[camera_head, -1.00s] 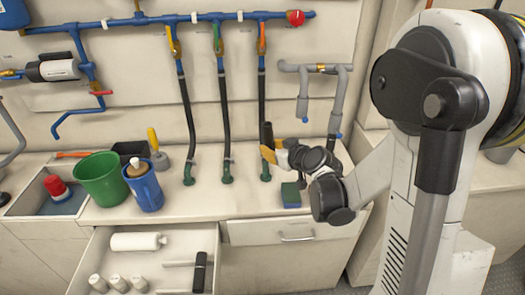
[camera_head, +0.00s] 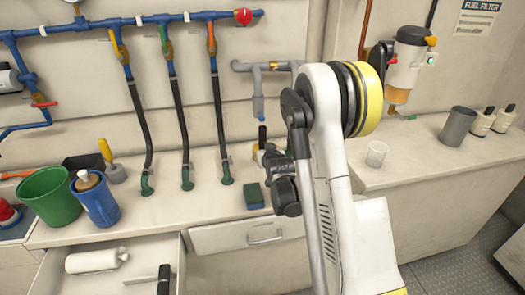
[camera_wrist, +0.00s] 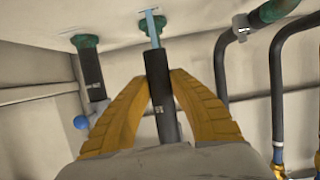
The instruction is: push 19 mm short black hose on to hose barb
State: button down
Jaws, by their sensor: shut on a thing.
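In the wrist view a light-blue stem (camera_wrist: 152,30), apparently a barb, lies in line with the hose's far end, in front of a green fitting (camera_wrist: 158,22). I cannot tell whether the stem is inside the hose or only near it. A grey pipe with a blue tip (camera_head: 258,108) hangs above the gripper.
Several long black hoses (camera_head: 181,120) run from valves to green bench fittings on the left. A green-and-blue sponge (camera_head: 253,196) lies near the gripper. A green bucket (camera_head: 48,195) and blue cup (camera_head: 98,203) stand left. A drawer (camera_head: 60,280) is open below.

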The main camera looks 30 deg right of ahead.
jog(key=shift+w+d, duration=0.35)
jog(key=shift+w, duration=0.9)
jog(key=shift+w+d, duration=0.4)
jog(key=shift+w, duration=0.8)
jog(key=shift+w+d, duration=0.35)
jog(key=shift+w, duration=0.9)
jog(key=shift+f, duration=2.15)
jog(key=c, duration=1.2)
grip_release()
jog(key=shift+f, duration=0.1)
jog(key=v, duration=1.2)
